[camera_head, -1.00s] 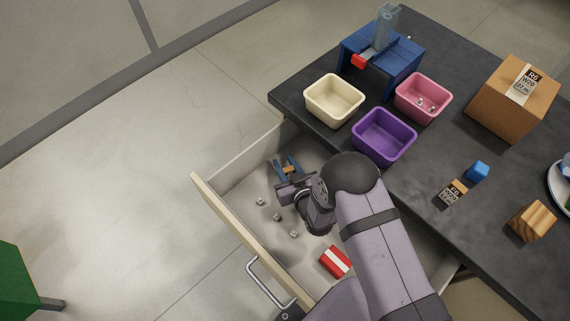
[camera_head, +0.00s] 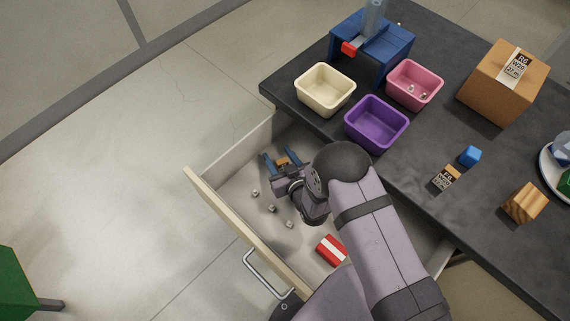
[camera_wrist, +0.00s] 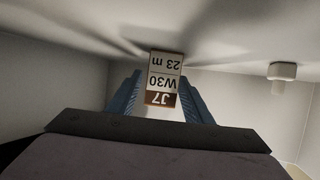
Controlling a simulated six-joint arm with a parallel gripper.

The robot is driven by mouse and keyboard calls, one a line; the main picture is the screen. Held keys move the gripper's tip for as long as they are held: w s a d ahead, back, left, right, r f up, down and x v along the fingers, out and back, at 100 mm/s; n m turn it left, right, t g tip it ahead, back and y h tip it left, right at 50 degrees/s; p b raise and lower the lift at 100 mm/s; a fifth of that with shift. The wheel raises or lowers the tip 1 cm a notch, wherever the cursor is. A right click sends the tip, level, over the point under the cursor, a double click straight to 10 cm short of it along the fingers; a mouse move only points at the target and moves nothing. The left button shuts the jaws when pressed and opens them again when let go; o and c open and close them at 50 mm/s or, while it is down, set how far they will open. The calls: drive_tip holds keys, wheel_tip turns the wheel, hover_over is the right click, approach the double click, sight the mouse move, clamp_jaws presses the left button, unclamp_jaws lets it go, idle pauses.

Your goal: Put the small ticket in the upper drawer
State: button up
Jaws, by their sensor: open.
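The upper drawer (camera_head: 228,226) under the table is pulled open. My gripper (camera_head: 280,158) is inside it, near the drawer's back left corner. Its blue fingers are open. A small ticket (camera_wrist: 164,77) with a brown band and the print "J7 W30 23 m" shows between the fingertips (camera_wrist: 160,95) in the wrist view. In the head view only a small orange-brown piece of it shows between the fingers. I cannot tell whether the ticket touches a finger or rests on the drawer floor. A second small ticket (camera_head: 443,181) with a brown band lies on the table.
Several small grey pieces (camera_head: 272,208) and a red-white block (camera_head: 331,250) lie in the drawer. Cream (camera_head: 325,105), purple (camera_head: 376,140) and pink (camera_head: 414,99) bins, a blue stand (camera_head: 390,45), a cardboard box (camera_head: 490,95), and blue (camera_head: 470,156) and wooden (camera_head: 525,203) blocks stand on the table.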

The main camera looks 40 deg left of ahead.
drive_tip(key=p+v, duration=0.6)
drive_tip(key=v, duration=0.6)
drive_tip(key=shift+r+p, duration=0.15)
drive_tip(key=shift+p, duration=0.15)
drive_tip(key=shift+w, duration=0.1)
